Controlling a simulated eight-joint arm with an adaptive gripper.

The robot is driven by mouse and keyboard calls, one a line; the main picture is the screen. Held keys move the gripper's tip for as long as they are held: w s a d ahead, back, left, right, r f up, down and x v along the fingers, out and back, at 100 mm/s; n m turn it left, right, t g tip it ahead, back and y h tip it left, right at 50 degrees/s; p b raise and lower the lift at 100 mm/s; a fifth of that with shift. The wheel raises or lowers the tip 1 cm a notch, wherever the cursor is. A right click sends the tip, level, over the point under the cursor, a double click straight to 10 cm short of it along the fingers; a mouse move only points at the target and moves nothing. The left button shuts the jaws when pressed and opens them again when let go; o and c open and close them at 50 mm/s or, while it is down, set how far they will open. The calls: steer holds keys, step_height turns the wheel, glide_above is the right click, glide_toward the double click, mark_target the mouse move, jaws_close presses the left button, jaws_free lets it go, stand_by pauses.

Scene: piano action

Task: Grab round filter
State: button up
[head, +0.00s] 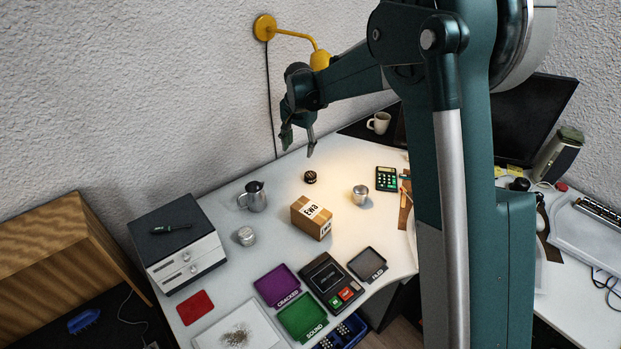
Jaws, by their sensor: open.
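My gripper (298,142) is open and empty, its fingers pointing down, high over the back of the white table (225,211). A small round dark item with a light pattern on top (310,177) lies on the table below and slightly right of the fingertips, apart from them. It may be the round filter, but it is too small to be sure. Two other small round items are metallic: a silver cup-like cylinder (360,195) to the right, and a low silver round piece (246,236) to the left.
A cardboard box (311,218) stands mid-table, with a metal jug (254,196) to its left. A calculator (386,179) lies at right. Purple (277,286) and green (303,318) trays and a dark device (331,283) fill the front. A white mug (379,122) stands behind.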

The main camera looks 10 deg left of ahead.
mark_target(310, 175)
steer(key=w+f+m, duration=0.1)
steer(key=w+f, duration=0.1)
steer(key=f, duration=0.2)
steer(key=w+d+f+m+h, duration=0.1)
steer(key=w+f, duration=0.1)
steer(key=f, duration=0.2)
steer(key=w+f+m+g, duration=0.1)
steer(key=w+f+m, duration=0.1)
steer(key=w+f, duration=0.1)
steer(key=shift+d+f, duration=0.2)
steer(key=shift+f, duration=0.65)
steer(key=shift+w+d+f+h, duration=0.2)
steer(key=shift+d+f+h, duration=0.1)
steer(key=shift+d+f, duration=0.2)
steer(key=shift+w+d+f, duration=0.1)
steer(key=shift+f, duration=1.15)
steer(key=shift+w+d+f+b, duration=0.2)
steer(key=shift+f+b, duration=0.15)
steer(key=shift+f, duration=0.95)
steer(key=shift+w+d+f+b, duration=0.15)
steer(key=shift+f+b, duration=0.15)
steer(key=shift+f, duration=0.95)
steer(key=shift+s, duration=0.1)
